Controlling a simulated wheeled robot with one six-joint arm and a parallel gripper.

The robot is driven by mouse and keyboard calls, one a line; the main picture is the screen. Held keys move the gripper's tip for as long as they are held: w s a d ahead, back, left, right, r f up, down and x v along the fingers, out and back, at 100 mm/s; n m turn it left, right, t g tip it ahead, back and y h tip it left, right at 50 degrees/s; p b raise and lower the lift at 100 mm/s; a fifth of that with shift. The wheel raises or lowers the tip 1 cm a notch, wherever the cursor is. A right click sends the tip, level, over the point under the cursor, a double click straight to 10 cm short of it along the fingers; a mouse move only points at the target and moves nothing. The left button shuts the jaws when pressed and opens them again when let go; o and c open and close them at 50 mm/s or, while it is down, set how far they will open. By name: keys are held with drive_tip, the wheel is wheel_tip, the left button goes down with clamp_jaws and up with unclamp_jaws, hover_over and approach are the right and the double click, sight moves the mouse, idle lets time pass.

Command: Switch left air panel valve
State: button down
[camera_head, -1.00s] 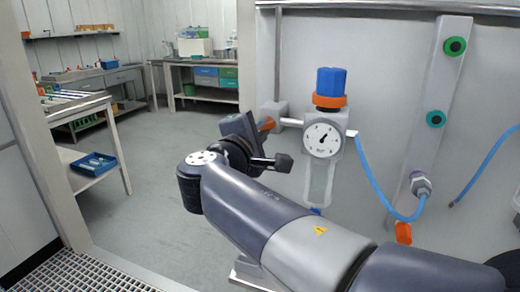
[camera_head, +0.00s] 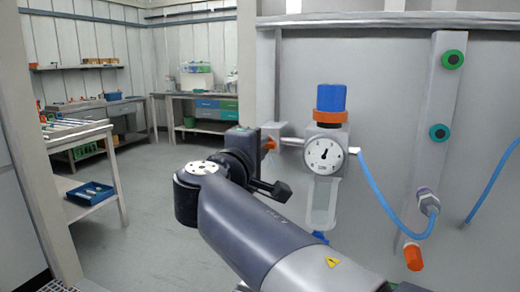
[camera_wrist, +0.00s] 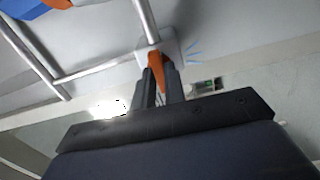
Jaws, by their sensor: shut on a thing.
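The left air panel valve is a small grey block (camera_head: 272,131) on the wall panel's left edge, with an orange lever (camera_head: 269,144). A pipe joins it to a regulator with a blue knob (camera_head: 331,98), an orange collar and a round white gauge (camera_head: 323,155). In the wrist view, my gripper (camera_wrist: 161,80) has its two dark fingers closed around the orange lever (camera_wrist: 156,62), below the valve body (camera_wrist: 172,48). In the head view my wrist hides most of the fingers, and only part of the lever shows.
A clear bowl (camera_head: 323,203) hangs under the gauge. A blue hose (camera_head: 380,200) runs right to a fitting beside an orange piece (camera_head: 413,257). A metal post with green-ringed ports (camera_head: 453,59) stands right. Workbenches (camera_head: 200,97) stand far behind; the floor (camera_head: 150,190) between is open.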

drive_tip(key=c, duration=1.5)
unclamp_jaws()
drive_tip(key=shift+o, duration=0.2)
drive_tip(key=shift+s, duration=0.1)
drive_tip(key=v, duration=1)
drive_tip(key=shift+s+p, duration=0.3)
drive_tip(key=shift+p, duration=0.1)
drive_tip(key=shift+w+a, duration=0.1)
drive_tip(key=x, duration=1)
drive_tip(key=shift+w+b, duration=0.3)
drive_tip(key=shift+s, duration=0.1)
